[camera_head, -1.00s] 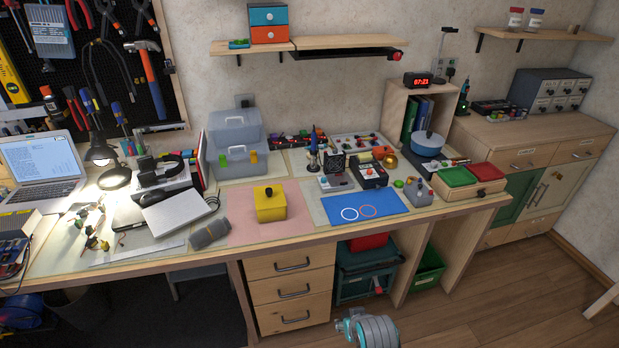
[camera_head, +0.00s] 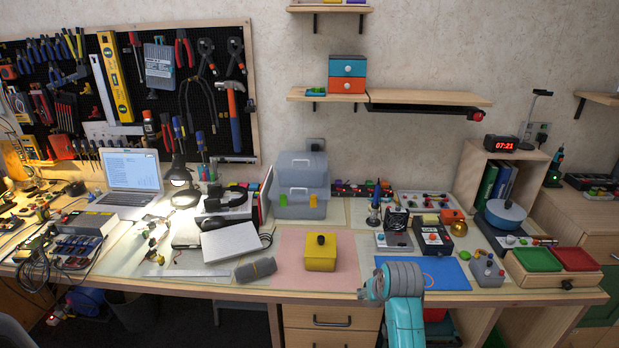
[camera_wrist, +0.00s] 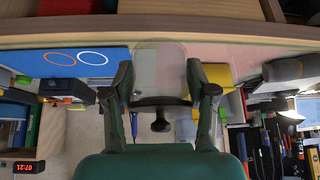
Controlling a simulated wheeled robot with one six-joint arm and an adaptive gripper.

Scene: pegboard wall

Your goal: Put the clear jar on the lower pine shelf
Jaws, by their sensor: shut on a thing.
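The clear jar (camera_wrist: 160,62) is between the two fingers of my gripper (camera_wrist: 159,72) in the wrist view, which looks upside down. It is see-through with a dark lid and black knob (camera_wrist: 160,124). My gripper is shut on it, in front of the workbench edge. In the head view only part of my arm shows at the bench front; the jar and fingers are not visible there. The lower pine shelf (camera_head: 440,98) is on the wall above the bench, with a small blue and orange drawer unit on its left part.
A higher shelf (camera_head: 330,9) is partly cut off above. A black bar with a red end (camera_head: 420,110) runs under the lower shelf's right part. A yellow box (camera_head: 320,258), a blue mat (camera_head: 450,275) and a clock (camera_head: 500,143) are on or above the bench. The shelf's middle looks clear.

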